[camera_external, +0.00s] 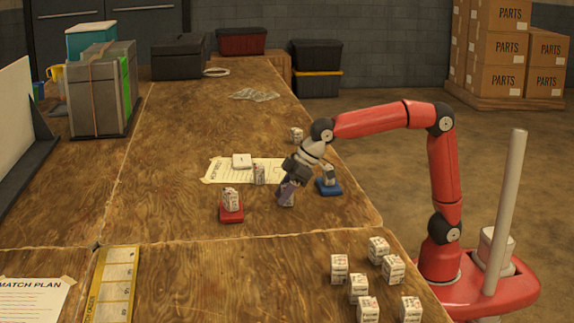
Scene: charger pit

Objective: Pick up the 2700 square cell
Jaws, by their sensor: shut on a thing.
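My gripper (286,191) points down at the middle of the wooden table and is shut on a small white printed cell (287,201). The cell's upper part is hidden by the gripper, and its lower end is at or very near the table top. Other similar white cells stand nearby: one on a red base (231,198) to the left, one on a blue base (329,174) to the right, one by the paper sheet (259,173), and one farther back (297,135). The print is too small to read, so I cannot tell which is marked 2700.
Several white cells (358,289) stand at the near right corner of the table (180,270). A white block (241,160) lies on the paper (215,172). Grey cases (98,95) stand at the left, and a clear bag (254,95) lies behind. The table's middle left is clear.

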